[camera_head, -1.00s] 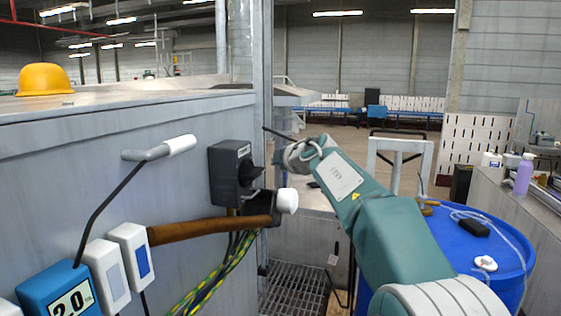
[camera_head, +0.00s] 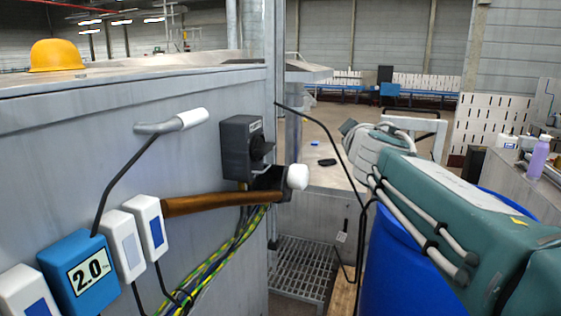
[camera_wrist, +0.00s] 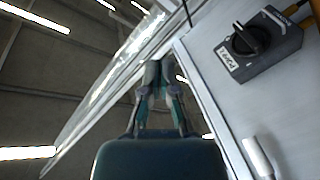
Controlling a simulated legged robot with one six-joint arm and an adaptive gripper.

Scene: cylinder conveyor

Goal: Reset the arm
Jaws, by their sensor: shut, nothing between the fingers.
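My gripper (camera_wrist: 158,72) shows in the wrist view with its two fingers together, shut and empty. It is apart from the grey cabinet side and the dark rotary switch box (camera_wrist: 258,45) to its right. In the head view my green arm reaches in from the right edge, folded back over the blue drum; I cannot make out the fingers there. The switch box (camera_head: 243,148) is on the cabinet wall (camera_head: 150,100), left of the arm and clear of it.
A yellow hard hat (camera_head: 57,56) sits on top. A blue drum (camera_head: 395,270) stands under my arm. Open floor lies beyond.

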